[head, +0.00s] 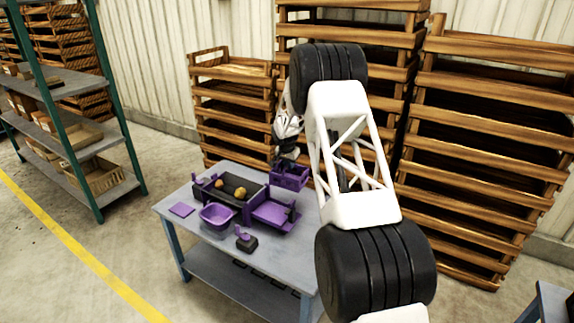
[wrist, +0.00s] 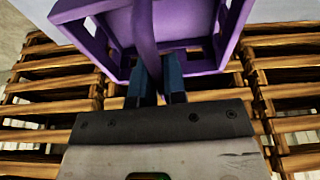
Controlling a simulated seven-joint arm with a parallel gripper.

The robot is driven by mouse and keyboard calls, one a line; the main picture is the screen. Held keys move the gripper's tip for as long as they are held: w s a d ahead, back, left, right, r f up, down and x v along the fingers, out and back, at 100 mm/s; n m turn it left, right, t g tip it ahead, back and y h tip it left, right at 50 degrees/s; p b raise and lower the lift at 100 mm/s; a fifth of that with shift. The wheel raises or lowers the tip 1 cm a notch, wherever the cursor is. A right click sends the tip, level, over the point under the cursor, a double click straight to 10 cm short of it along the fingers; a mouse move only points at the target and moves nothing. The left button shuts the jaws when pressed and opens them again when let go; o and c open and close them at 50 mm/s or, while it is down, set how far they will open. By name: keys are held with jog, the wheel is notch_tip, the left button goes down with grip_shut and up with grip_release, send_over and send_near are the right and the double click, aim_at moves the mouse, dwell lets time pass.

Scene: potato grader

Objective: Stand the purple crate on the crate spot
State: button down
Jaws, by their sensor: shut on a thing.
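In the head view my gripper (head: 288,155) is above the crate, partly hidden by my arm. I cannot tell whether the crate touches the table. A flat purple square (head: 182,210) lies at the table's left end; it may be the crate spot.
The grey table (head: 185,235) carries a dark trough (head: 257,190) with two potatoes, a purple basin (head: 217,214), a purple tray (head: 271,213) and a small dark block with a purple top (head: 246,240). Wooden crate stacks (head: 232,105) stand close behind.

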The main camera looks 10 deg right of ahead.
aim_at(291, 176)
jog(key=shift+m, duration=0.4)
jog(key=shift+w+d+f, duration=0.15)
jog(key=shift+w+f, duration=0.25)
jog(key=shift+f, duration=0.4)
jog(key=shift+w+d+f, duration=0.15)
jog(key=shift+w+f, duration=0.3)
jog(key=shift+f, duration=0.3)
jog(key=shift+w+d+f, duration=0.15)
jog(key=shift+w+f, duration=0.25)
jog(key=shift+f, duration=0.4)
jog(key=shift+f, duration=0.1)
jog(key=shift+f, duration=2.45)
jog(key=shift+f, duration=1.65)
jog(key=c, duration=1.1)
grip_release()
jog(key=shift+r, duration=0.1)
